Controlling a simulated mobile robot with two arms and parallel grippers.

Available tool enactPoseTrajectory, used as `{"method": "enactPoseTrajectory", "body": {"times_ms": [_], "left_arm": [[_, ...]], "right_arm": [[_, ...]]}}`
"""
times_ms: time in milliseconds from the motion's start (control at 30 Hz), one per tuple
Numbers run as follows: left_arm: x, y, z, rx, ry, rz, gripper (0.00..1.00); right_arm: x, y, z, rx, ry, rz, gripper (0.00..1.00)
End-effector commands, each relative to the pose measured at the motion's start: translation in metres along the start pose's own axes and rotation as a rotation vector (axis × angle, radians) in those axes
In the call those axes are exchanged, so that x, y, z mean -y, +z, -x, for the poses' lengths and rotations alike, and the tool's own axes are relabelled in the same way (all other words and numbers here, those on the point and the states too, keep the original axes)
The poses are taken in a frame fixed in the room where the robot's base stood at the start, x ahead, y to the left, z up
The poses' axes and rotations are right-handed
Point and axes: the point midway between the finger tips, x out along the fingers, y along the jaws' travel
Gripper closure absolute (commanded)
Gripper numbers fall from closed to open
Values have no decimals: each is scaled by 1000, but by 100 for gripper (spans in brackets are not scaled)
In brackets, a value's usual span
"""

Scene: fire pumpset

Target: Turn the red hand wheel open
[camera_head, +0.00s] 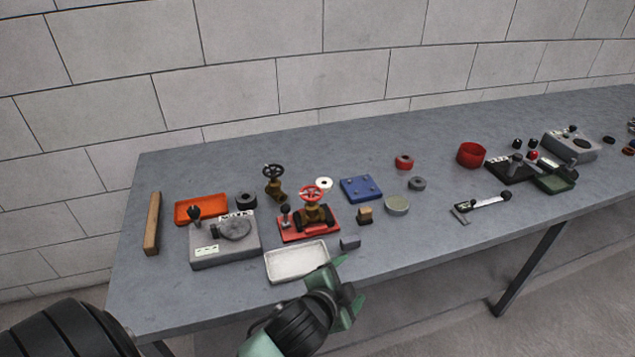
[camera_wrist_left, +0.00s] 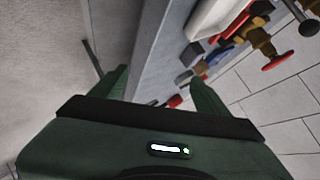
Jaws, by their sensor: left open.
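The red hand wheel (camera_head: 312,193) sits on top of a brass valve (camera_head: 313,213) on a red base plate (camera_head: 290,237) in the head view, about the middle of the bench's left half. In the left wrist view the red wheel (camera_wrist_left: 278,62) shows at the upper right, on its brass body. My left gripper (camera_head: 349,283) is at the bench's front edge, in front of and to the right of the wheel, clear of it. Its two fingers are spread and empty, and they also show in the left wrist view (camera_wrist_left: 160,88). My right gripper is in neither view.
A white tray (camera_head: 271,271) lies between my left gripper and the valve. A small grey block (camera_head: 350,243) is near the fingertips. A dark-wheeled brass valve (camera_head: 275,184) stands behind left. A grey box (camera_head: 225,252) is left; a blue plate (camera_head: 361,188) is right.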

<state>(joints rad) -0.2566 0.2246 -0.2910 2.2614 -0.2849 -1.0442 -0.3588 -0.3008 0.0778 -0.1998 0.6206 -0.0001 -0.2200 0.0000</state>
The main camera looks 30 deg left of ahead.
Motion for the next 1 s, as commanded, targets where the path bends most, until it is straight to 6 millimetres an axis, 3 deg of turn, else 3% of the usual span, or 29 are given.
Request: {"method": "enactPoseTrajectory", "body": {"times_ms": [167,300,400,500,600,667,733,767,867,967,1000], "left_arm": [[44,-78,-20,-220,-207,-319,25],[76,-164,-20,-433,-462,-706,25],[83,-234,-6,-602,-708,-1082,25],[69,-286,9,-756,-967,-1490,25],[43,-312,16,-894,-1215,-1907,25],[28,-313,12,-973,-1351,-2162,25],[16,-302,0,-1072,-1486,-2460,25],[14,-292,-8,1074,1468,2480,25],[25,-248,-39,943,1163,2157,25],[69,-187,-69,881,854,1861,25],[94,-161,-76,876,737,1755,25]], "right_arm": [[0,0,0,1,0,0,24],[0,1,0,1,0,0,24],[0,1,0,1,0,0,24],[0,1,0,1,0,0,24],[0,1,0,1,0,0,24],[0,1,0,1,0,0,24],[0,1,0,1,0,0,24],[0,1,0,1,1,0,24],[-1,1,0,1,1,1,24],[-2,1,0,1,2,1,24],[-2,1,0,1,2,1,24]]}}
